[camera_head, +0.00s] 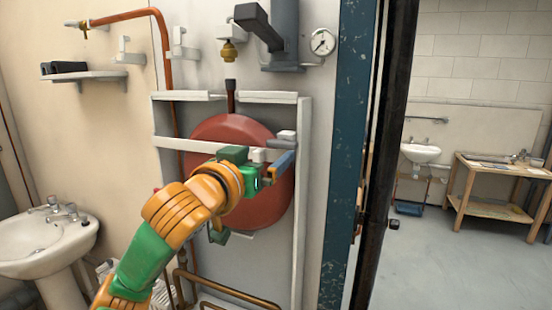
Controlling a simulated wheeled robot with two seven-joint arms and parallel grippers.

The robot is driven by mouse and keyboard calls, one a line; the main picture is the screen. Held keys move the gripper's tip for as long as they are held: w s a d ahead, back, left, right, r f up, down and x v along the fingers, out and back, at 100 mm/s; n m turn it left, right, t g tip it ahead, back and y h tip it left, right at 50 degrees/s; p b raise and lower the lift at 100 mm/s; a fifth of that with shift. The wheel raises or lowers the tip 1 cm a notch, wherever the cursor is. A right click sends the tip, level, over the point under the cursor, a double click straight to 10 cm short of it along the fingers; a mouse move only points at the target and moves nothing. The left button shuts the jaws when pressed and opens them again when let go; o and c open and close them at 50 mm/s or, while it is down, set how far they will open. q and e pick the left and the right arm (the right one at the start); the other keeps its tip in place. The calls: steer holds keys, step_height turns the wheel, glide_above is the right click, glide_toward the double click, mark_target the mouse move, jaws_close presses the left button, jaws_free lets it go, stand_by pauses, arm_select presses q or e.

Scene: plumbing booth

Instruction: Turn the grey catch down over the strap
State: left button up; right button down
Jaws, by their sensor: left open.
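A round red vessel (218,132) sits inside a white frame on the wall. A pale strap (190,145) crosses the vessel's front from the left upright toward the right upright. At its right end is a small light-grey block (286,135), which looks like the catch; its exact position against the strap is too small to tell. My left gripper (276,164) is open in front of the vessel's right side, just below this block. A blue piece shows at the gripper's tip. Whether the gripper touches the catch cannot be told. My right gripper is out of view.
A blue door post (344,150) and dark door edge stand right of the frame. A gauge (323,42) and grey pipe (285,35) are above. Copper pipes (230,290) run below. A white basin (45,240) is at the left. Beyond the doorway stands a wooden bench (498,180).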

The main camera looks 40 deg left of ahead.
mark_target(280, 145)
arm_select(q)
steer(key=p+x, duration=0.3)
steer(key=x, duration=0.4)
steer(key=shift+d, duration=0.1)
steer(key=shift+w+f, duration=0.1)
steer(key=shift+w, duration=0.15)
steer(key=shift+s, duration=0.25)
steer(key=shift+c, duration=0.9)
steer(key=c, duration=0.9)
